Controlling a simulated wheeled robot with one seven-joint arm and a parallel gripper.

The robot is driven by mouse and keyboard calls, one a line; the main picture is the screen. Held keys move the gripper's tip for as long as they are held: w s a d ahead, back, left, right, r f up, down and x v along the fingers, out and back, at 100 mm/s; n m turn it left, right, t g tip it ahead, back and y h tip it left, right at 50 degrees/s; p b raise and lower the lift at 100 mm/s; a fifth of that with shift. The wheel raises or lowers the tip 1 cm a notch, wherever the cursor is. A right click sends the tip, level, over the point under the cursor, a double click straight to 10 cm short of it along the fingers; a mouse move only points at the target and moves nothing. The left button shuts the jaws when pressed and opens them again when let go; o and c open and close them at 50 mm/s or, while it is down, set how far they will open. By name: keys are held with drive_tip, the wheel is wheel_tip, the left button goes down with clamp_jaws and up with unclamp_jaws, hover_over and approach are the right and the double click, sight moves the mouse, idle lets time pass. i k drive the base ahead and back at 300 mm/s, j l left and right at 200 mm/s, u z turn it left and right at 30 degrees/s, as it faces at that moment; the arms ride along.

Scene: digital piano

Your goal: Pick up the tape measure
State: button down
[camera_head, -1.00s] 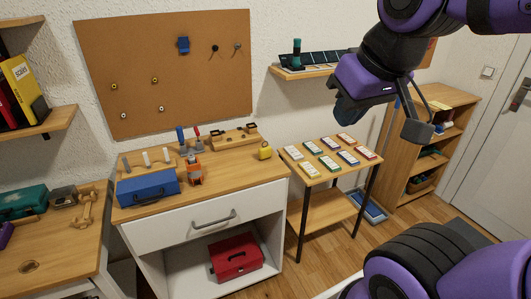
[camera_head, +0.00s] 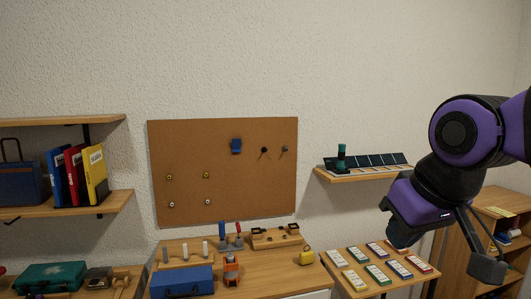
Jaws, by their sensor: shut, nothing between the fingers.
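The yellow tape measure (camera_head: 306,258) sits on the right part of the wooden top of the white drawer cabinet, low in the head view. It looks upright and nothing covers it. My gripper (camera_head: 398,239) is at the right, above the small side table. It is apart from the tape measure, to its right and higher in the picture. Its fingers are small and dark here; they look shut and empty.
On the cabinet top stand a blue toolbox (camera_head: 181,281), an orange tool (camera_head: 231,270), a rack of screwdrivers and a wooden block (camera_head: 275,237). The side table (camera_head: 348,284) holds several coloured boxes. A corkboard (camera_head: 222,190) and a wall shelf (camera_head: 335,175) are behind.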

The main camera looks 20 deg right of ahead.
sight(306, 257)
drive_tip(key=i+l+u, duration=0.2)
drive_tip(key=i+l, duration=0.15)
drive_tip(key=i+l+u, duration=0.25)
drive_tip(key=l, duration=0.3)
drive_tip(key=i, duration=0.1)
